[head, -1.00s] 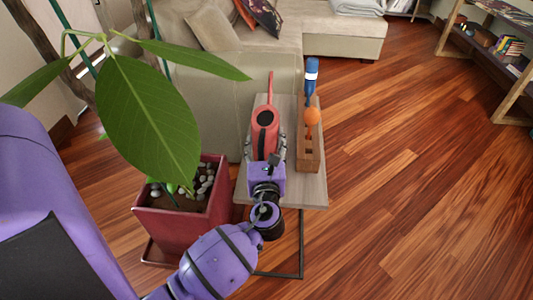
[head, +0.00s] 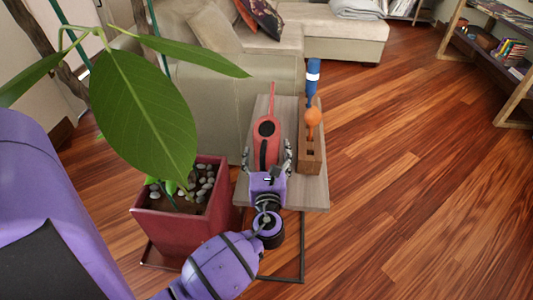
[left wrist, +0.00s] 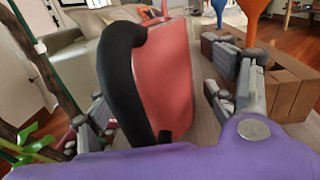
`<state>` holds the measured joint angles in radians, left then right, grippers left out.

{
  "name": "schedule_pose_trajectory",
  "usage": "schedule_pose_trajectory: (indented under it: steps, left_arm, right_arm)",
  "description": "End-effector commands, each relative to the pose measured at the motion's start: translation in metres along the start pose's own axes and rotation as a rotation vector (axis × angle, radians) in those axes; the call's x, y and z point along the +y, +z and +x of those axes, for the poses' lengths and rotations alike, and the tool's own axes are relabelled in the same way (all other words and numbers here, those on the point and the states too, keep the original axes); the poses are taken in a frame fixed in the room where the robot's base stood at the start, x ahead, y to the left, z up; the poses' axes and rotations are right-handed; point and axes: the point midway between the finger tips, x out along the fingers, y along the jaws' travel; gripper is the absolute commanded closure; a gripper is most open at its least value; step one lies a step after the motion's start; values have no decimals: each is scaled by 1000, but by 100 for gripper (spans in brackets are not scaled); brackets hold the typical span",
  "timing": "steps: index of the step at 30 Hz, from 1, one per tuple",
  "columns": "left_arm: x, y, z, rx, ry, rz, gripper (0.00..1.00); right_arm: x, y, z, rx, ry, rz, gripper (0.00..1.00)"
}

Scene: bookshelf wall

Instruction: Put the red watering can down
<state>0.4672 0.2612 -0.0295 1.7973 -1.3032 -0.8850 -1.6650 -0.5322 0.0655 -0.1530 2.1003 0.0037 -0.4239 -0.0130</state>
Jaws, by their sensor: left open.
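The red watering can (head: 267,148) stands upright on the small grey side table (head: 311,194), its spout pointing away from me. In the left wrist view its red body (left wrist: 168,80) and black handle (left wrist: 122,85) fill the middle. My left gripper (head: 267,157) is open, with one finger on each side of the can's near end. In the left wrist view gaps show between both fingers and the can. The can's underside is hidden. My right gripper is not in view.
A potted plant (head: 183,220) is left of the table. The sofa (head: 215,100) is behind. Open floor (head: 430,180) lies right.

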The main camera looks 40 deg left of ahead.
Motion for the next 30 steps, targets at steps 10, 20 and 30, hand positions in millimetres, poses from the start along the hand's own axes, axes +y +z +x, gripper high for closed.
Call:
schedule_pose_trajectory:
  steps: [10,20,30]
  left_arm:
    - [0,3,-13,1,-2,0,24]
    - [0,2,-83,4,0,-2,24]
    - [0,4,-119,0,0,-1,24]
  right_arm:
    - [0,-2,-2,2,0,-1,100]
    - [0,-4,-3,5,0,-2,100]
    - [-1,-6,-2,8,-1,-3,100]
